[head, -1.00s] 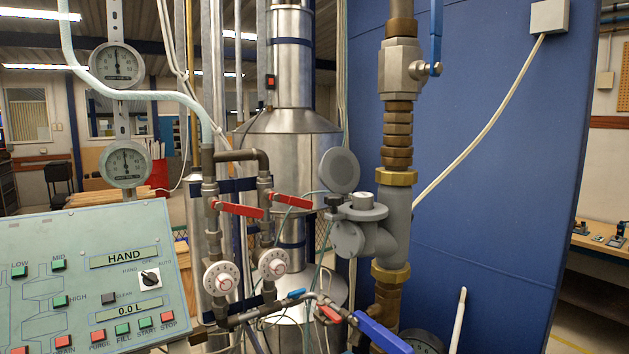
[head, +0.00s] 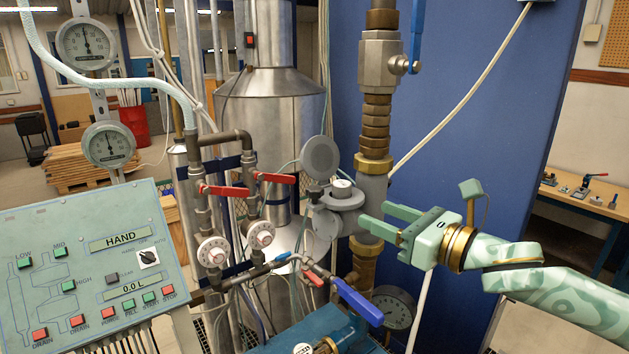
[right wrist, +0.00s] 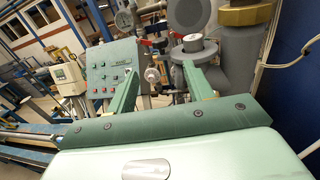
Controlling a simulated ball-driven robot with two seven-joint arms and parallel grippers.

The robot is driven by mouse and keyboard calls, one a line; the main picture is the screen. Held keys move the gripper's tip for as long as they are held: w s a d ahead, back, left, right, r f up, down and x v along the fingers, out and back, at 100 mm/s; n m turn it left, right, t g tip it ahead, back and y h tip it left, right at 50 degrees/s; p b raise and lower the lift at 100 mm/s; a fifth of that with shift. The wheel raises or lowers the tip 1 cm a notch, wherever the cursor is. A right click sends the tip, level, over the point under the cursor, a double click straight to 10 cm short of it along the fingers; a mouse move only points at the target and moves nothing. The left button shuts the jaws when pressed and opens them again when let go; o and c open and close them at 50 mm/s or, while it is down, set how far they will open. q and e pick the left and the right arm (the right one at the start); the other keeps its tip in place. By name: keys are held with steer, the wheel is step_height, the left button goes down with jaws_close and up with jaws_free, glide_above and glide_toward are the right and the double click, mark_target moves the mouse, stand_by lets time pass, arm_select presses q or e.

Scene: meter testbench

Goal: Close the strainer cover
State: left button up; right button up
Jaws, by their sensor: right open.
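The strainer is a grey cast body (head: 343,193) on the brass and grey pipe. Its round grey cover (head: 320,157) stands raised above the left side of the body, with the top of the body exposed. In the right wrist view the cover (right wrist: 188,12) shows at the top, above the body (right wrist: 193,47). My right gripper (head: 373,216) is open and empty, just right of the strainer. Its fingers point left towards the body and sit lower than the cover. In the right wrist view the open fingers (right wrist: 158,78) reach towards the strainer. My left gripper is out of view.
A blue-handled valve (head: 357,300) and a pressure gauge (head: 394,307) are below the strainer. Red-handled valves (head: 275,178) stand to its left. The control panel (head: 90,265) is at lower left. A blue wall panel (head: 480,110) stands behind.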

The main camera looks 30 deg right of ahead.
steer(key=w, duration=0.1)
glide_toward(321, 191)
steer(key=w, duration=0.1)
steer(key=p+x, duration=0.3)
steer(key=x, duration=0.7)
steer(key=shift+a+r, duration=0.1)
steer(key=shift+w+a, duration=0.1)
steer(key=shift+w, duration=0.25)
jaws_close()
steer(key=shift+p, duration=0.3)
